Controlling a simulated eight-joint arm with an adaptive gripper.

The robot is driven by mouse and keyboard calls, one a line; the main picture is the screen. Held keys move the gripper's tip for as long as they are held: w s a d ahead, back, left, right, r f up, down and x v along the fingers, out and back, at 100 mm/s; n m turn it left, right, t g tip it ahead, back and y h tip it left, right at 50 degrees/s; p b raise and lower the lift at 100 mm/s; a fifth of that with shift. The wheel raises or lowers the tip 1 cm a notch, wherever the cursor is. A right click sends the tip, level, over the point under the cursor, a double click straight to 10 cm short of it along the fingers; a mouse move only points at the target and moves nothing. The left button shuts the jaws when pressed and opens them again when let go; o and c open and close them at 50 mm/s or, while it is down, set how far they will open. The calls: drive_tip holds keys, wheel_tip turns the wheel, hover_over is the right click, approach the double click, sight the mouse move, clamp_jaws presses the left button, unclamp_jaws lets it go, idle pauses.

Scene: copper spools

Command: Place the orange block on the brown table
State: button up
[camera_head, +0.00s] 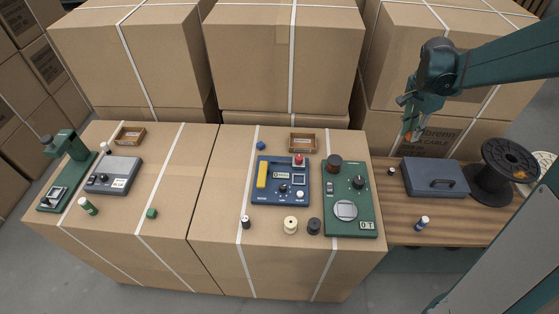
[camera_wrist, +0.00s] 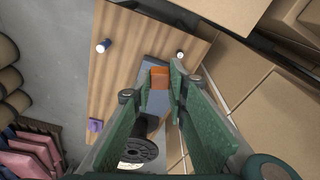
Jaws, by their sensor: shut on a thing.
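The orange block (camera_wrist: 159,78) is between the fingertips of my gripper (camera_wrist: 160,84) in the wrist view. In the head view my gripper (camera_head: 412,122) is at the upper right, shut on the block (camera_head: 408,135), of which only a small part shows. The gripper holds the block in the air above the back edge of the brown table. The brown wooden table (camera_head: 405,230) stands at the right of the cardboard boxes. It also fills the upper middle of the wrist view (camera_wrist: 125,60).
On the brown table are a blue-grey case (camera_head: 435,178), a black spool (camera_head: 507,168), a small blue-and-white cylinder (camera_head: 421,223) and a small black piece (camera_head: 391,171). The table's front left is clear. Tall cardboard boxes (camera_head: 440,133) stand behind it. A green device (camera_head: 350,200) is left of it.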

drive_tip(key=w+a+n+p, duration=0.15)
drive_tip(key=w+a, duration=0.35)
drive_tip(key=a, duration=0.9)
drive_tip(key=w+a+n, duration=0.3)
drive_tip(key=w+a, duration=0.1)
drive_tip(key=a, duration=0.9)
drive_tip(key=a+n+t+p, duration=0.1)
drive_tip(key=a+n+p, duration=0.15)
drive_tip(key=a, duration=2.25)
drive_tip(key=n+y+p, duration=0.2)
drive_tip(key=n, duration=0.5)
hover_over(146, 184)
drive_tip(key=shift+f, duration=2.75)
drive_tip(key=shift+f, duration=0.1)
drive_tip(key=shift+f, duration=3.05)
